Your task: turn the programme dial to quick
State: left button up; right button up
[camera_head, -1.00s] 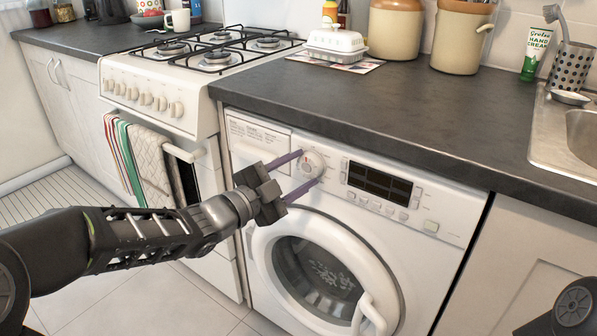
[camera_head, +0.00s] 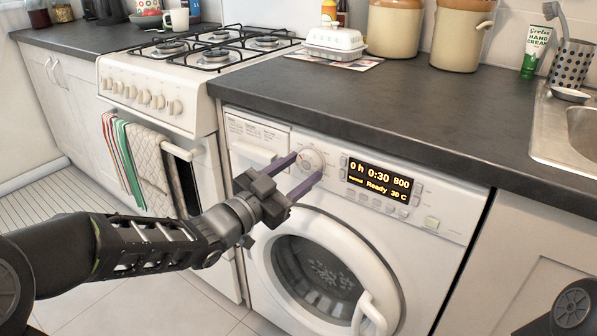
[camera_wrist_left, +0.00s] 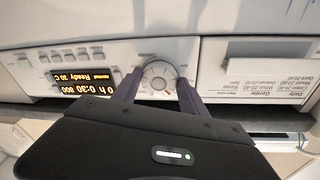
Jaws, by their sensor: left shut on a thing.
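The programme dial (camera_head: 311,160) is a round white knob on the washer's (camera_head: 400,213) front panel, left of the display. The display (camera_head: 380,182) is lit and reads 0 h 0:30, 800, normal, Ready, 30 C. My left gripper (camera_head: 304,172) is shut on the dial, with a purple finger on either side of it. In the left wrist view the dial (camera_wrist_left: 158,76) sits between the two fingertips, and the picture is upside down. The dial's markings are too small to read. My right gripper is not in view.
The washer door (camera_head: 325,270) with its white handle is below the panel. The dark counter (camera_head: 420,110) overhangs above. The gas cooker (camera_head: 165,85) with hanging towels (camera_head: 150,160) stands to the left.

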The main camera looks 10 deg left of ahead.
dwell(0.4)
pick_arm(q)
jog(key=o, duration=1.4)
jog(key=shift+c, duration=0.2)
jog(key=p+v, duration=0.1)
jog(key=v, duration=0.6)
jog(key=shift+s+a, duration=0.15)
jog(key=shift+s, duration=0.2)
